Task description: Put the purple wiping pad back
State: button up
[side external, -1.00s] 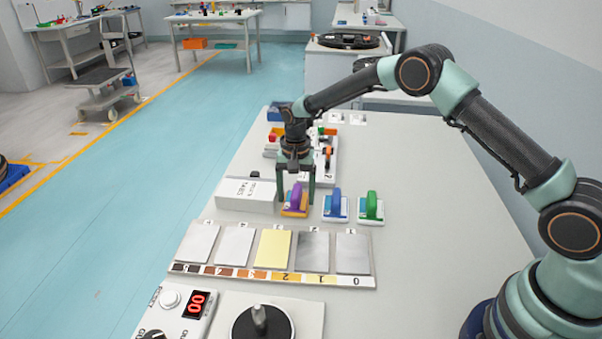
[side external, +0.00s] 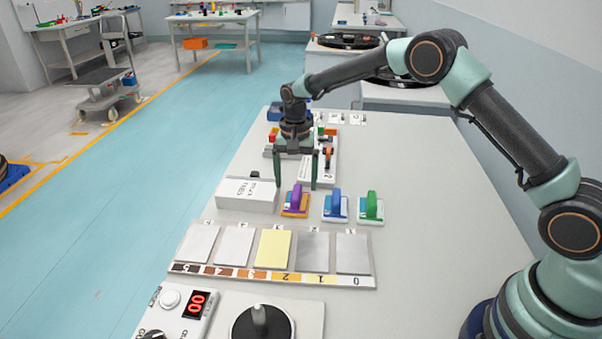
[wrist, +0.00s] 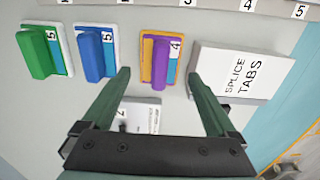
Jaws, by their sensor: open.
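The purple wiping pad (side external: 296,201) has a purple handle on an orange base with a blue section and stands on the table, left of the blue pad. In the wrist view the purple pad (wrist: 160,60) shows a label "4" and lies ahead of and between my fingertips. My gripper (side external: 296,187) is open and empty, above and behind the pad in the side view. The wrist view also shows my open gripper (wrist: 158,78), with nothing between its fingers.
A blue pad (side external: 335,206) and a green pad (side external: 370,207) stand to the right. A white splice tabs box (side external: 246,194) is to the left. A strip of sample plates (side external: 273,250) lies in front. Behind is a board with coloured parts (side external: 328,158).

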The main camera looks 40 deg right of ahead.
notch_tip(320, 180, up, 8)
notch_tip(320, 180, up, 7)
jog(key=n+t, duration=0.1)
jog(key=n, duration=0.1)
send_over(296, 191)
jog(key=s+d, duration=0.2)
jog(key=s, duration=0.2)
jog(key=s+d+r+n+t, duration=0.1)
jog(key=s+r+n+t, duration=0.15)
jog(key=s+r, duration=0.45)
jog(key=s+d+f+n+t, duration=0.2)
jog(key=s+f+n, duration=0.1)
jog(key=s, duration=1)
jog(key=shift+s+n, duration=0.4)
jog(key=shift+n, duration=0.35)
